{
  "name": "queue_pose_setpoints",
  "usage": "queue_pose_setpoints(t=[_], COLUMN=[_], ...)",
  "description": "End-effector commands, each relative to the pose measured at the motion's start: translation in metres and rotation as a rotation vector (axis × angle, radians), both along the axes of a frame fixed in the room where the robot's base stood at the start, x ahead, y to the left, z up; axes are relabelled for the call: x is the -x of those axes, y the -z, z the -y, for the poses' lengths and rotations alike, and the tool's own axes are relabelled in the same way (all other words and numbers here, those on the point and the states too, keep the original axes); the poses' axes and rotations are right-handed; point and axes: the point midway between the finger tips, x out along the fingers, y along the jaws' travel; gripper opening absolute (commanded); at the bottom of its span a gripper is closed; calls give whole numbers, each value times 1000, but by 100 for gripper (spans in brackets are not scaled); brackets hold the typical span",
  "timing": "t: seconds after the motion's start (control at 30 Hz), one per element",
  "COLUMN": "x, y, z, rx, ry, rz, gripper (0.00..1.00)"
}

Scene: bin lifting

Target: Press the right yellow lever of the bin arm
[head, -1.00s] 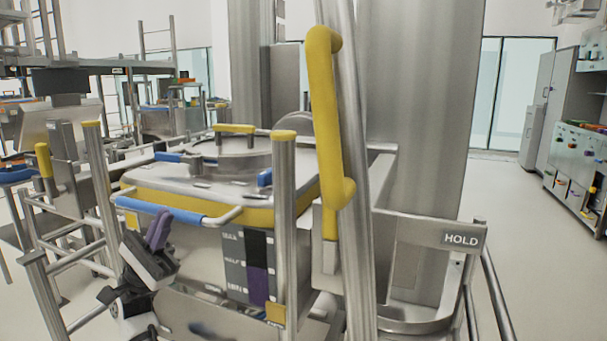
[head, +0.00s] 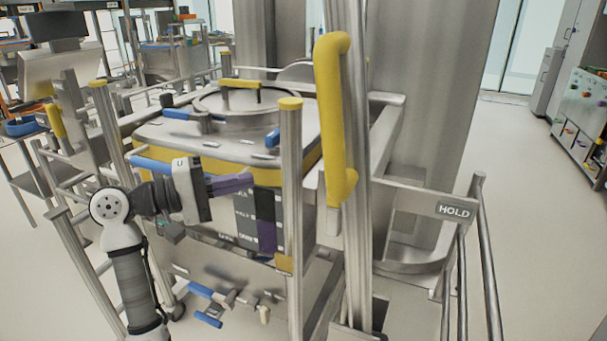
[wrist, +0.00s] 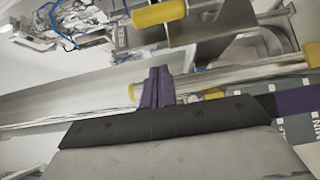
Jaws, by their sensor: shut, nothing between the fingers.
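The bin (head: 165,140) has a metal lid with a yellow rim and stands in the centre-left of the head view. A yellow lever (head: 56,120) shows on the left bracket. On the right, a long yellow handle (head: 330,90) on a post covers most of the right bracket; a yellow part (head: 334,190) shows at its lower end, and I cannot tell whether it is the right lever. My gripper (head: 248,181) is shut and empty, before the bin's front and left of the yellow-capped post, its purple fingers pointing right. The shut fingers (wrist: 157,86) also show in the wrist view.
The yellow-capped post (head: 291,200) stands close to the right of my fingers. A blue bar (head: 150,166) runs along the bin's front. The HOLD sign (head: 455,210) and rails (head: 485,260) stand at the right. The floor (head: 545,240) beyond them is clear.

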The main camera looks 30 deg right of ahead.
Motion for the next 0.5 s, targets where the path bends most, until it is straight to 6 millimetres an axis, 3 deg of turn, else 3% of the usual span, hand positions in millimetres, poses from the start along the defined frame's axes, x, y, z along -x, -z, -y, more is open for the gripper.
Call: queue_pose_setpoints(t=[0.17, 0.5], x=[3, 15], y=[-2, -4], z=[15, 84], rx=[1, 1], ry=[5, 7], rz=[-2, -3], gripper=[0, 0])
